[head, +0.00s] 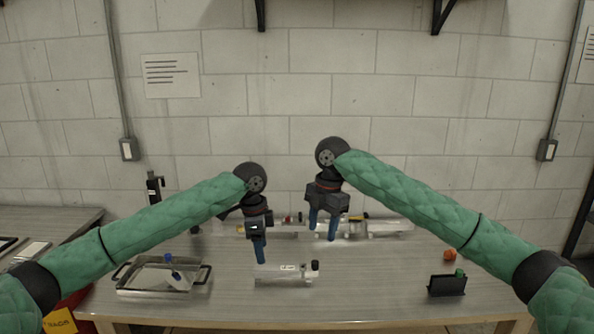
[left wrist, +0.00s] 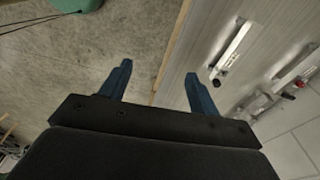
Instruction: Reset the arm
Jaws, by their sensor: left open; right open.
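My left gripper (head: 260,250) points down over the middle of the table, seen nearly edge-on in the head view. In the left wrist view its two blue fingers (left wrist: 158,88) are spread with nothing between them. My right gripper (head: 323,226) also points down, to the right of the left one. Its blue fingers are apart, and I see nothing held in them. Both green-sleeved arms reach forward over the table (head: 370,290).
A metal tray (head: 122,291) holding a blue-capped bottle (head: 178,275) stands at the left. More silvery cylinders (head: 388,228) lie behind the grippers. A black holder (head: 447,286) and an orange item (head: 449,255) are at the right.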

